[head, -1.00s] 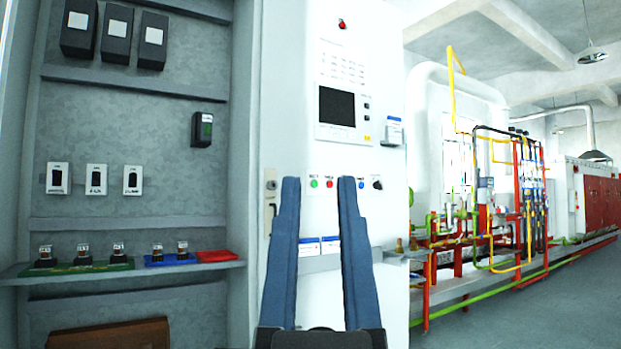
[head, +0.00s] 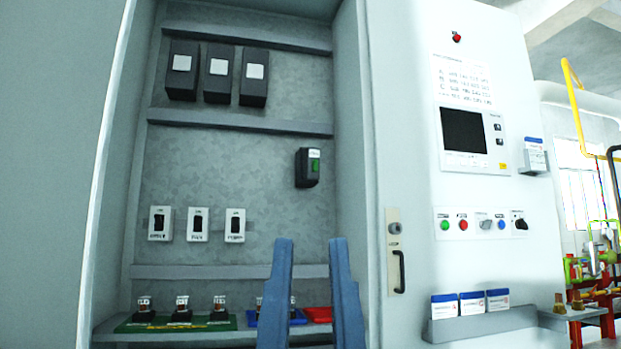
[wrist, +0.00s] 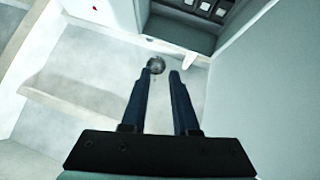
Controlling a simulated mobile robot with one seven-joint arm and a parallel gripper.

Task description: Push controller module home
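The wrist view also shows my open gripper (wrist: 162,72), clear of any contact I can see.
Three white switches (head: 198,224) sit on the panel. A shelf below holds a green tray (head: 130,326) with small labelled parts, a blue tray and a red tray (head: 318,314). A white door (head: 415,130) with a handle, screen and buttons stands at right.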

